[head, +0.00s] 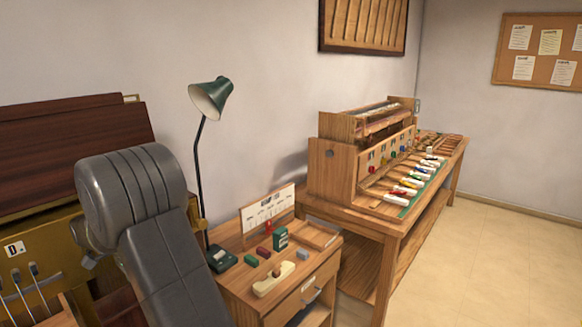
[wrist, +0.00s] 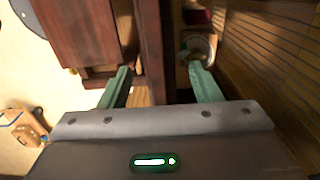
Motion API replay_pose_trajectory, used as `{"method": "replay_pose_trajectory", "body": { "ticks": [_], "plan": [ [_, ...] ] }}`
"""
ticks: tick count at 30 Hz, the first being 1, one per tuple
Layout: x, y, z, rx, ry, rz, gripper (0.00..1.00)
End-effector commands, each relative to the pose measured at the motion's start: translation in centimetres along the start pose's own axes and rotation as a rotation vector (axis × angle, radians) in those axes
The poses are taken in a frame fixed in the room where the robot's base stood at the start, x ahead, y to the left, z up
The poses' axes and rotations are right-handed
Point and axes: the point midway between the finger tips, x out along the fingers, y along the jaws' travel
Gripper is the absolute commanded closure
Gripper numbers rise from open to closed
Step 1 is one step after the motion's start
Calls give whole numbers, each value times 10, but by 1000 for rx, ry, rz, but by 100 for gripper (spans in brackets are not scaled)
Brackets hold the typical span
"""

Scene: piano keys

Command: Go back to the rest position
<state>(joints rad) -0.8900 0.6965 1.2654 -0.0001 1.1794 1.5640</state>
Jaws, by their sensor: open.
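My gripper (wrist: 160,75) shows in the wrist view with its two green fingers apart and nothing visible held between them. Dark red-brown wooden panels lie beyond the fingers, and a narrow dark gap runs between them. A round metal piece shows by the right finger's tip; I cannot tell whether they touch. In the head view my grey arm stands at the left in front of the wooden piano parts (head: 75,135); my gripper is out of sight there. The long bench (head: 395,228) at the right carries a wooden keyboard frame (head: 333,172) with white keys (head: 424,178).
A small cabinet (head: 290,306) stands beside my arm. Open floor (head: 490,265) lies right of the bench.

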Motion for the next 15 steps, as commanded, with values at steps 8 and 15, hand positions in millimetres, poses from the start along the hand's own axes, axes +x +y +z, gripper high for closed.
{"method": "replay_pose_trajectory", "body": {
  "ticks": [8, 15],
  "plan": [
    [10, 0, 0, 0, 0, -1, 42],
    [9, 0, 0, 0, 0, 0, 42]
  ]
}}
